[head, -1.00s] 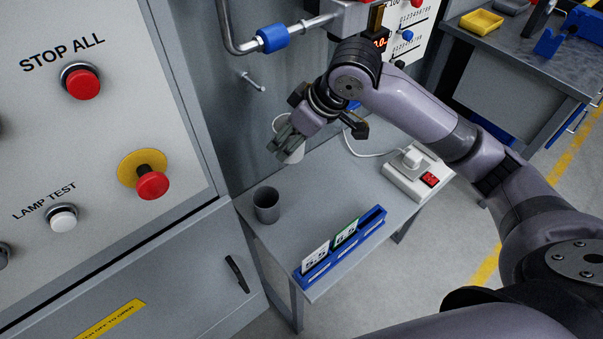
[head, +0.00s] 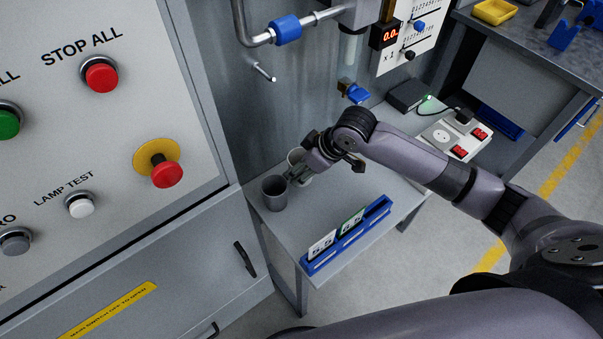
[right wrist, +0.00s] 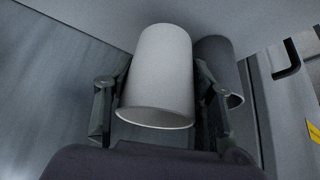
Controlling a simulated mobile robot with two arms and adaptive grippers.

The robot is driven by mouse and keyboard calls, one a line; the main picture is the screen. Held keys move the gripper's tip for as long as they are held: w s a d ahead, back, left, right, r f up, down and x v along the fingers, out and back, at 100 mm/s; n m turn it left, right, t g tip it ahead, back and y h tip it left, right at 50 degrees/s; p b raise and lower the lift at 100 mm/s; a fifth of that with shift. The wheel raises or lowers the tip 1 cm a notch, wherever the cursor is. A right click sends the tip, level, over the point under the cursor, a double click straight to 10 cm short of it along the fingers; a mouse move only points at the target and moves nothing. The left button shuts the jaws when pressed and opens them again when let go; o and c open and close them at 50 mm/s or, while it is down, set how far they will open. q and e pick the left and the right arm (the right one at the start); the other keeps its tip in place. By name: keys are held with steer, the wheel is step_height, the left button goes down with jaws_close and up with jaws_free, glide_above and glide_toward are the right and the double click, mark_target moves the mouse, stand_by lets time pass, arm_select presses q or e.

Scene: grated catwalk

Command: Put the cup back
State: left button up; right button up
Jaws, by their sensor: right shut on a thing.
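A light grey-white cup (head: 295,157) is held between the fingers of my right gripper (head: 296,175), just above or on the grey side table; I cannot tell whether it touches the top. In the right wrist view the cup (right wrist: 158,70) sits between both fingers (right wrist: 162,105), its rim towards the camera. A darker grey cup (head: 273,194) stands upright on the table close beside it, nearer the cabinet; it also shows partly hidden behind the held cup in the right wrist view (right wrist: 222,62). My left gripper is not in view.
A blue rack (head: 338,250) with number cards lies along the front of the side table (head: 310,218). A power strip (head: 440,137) and a black box (head: 408,95) lie at its far right. The control cabinet (head: 110,140) rises on the left.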

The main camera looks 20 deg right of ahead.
step_height(320, 180, down, 3)
steer(key=shift+r, duration=0.1)
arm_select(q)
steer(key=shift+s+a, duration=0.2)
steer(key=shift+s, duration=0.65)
arm_select(e)
steer(key=shift+f, duration=0.45)
steer(key=o, duration=0.8)
steer(key=shift+f, duration=0.15)
steer(key=shift+c, duration=0.2)
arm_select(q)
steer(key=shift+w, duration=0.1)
arm_select(e)
steer(key=shift+d+r, duration=0.1)
steer(key=shift+r, duration=0.15)
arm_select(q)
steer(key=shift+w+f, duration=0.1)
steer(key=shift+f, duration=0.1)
arm_select(e)
steer(key=v, duration=1.1)
steer(key=shift+s+r, duration=0.25)
steer(key=shift+r, duration=0.05)
